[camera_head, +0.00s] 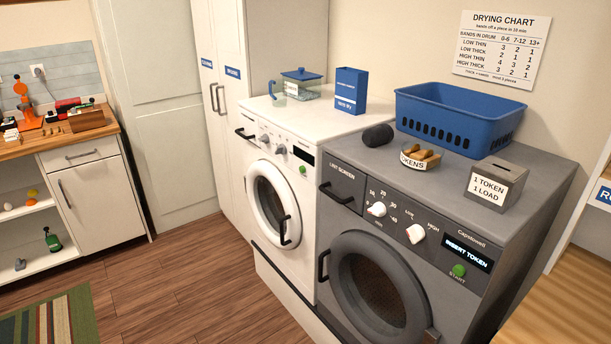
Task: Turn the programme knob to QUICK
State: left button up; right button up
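A white washing machine (292,145) stands left of a grey dryer (465,215). Its front panel carries two small grey knobs, a left knob (265,138) and a right knob (281,150). Their markings are too small to read, so I cannot tell which is the programme knob or where it points. A green button (303,170) and a dark display (304,157) sit to their right. The grey dryer has two white knobs, a time knob (377,209) and a LOW/HIGH knob (416,233). Neither of my grippers is in view.
The washer door (269,205) is shut. On the machines stand a blue box (350,90), a blue basket (450,112), a token bowl (418,160), a dark roll (378,136) and a token box (495,184). The wooden floor (170,280) before the washer is clear.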

aim_at(265, 139)
jog(key=i+j+z, duration=0.25)
jog(key=i+j, duration=0.15)
jog(key=j, duration=0.25)
jog(key=i+j+z, duration=0.25)
jog(key=j, duration=0.45)
jog(key=i+j+z, duration=0.25)
jog(key=j, duration=0.5)
jog(key=i+j+z, duration=0.15)
jog(key=j, duration=0.25)
jog(key=i+j+z, duration=0.15)
jog(key=j, duration=0.3)
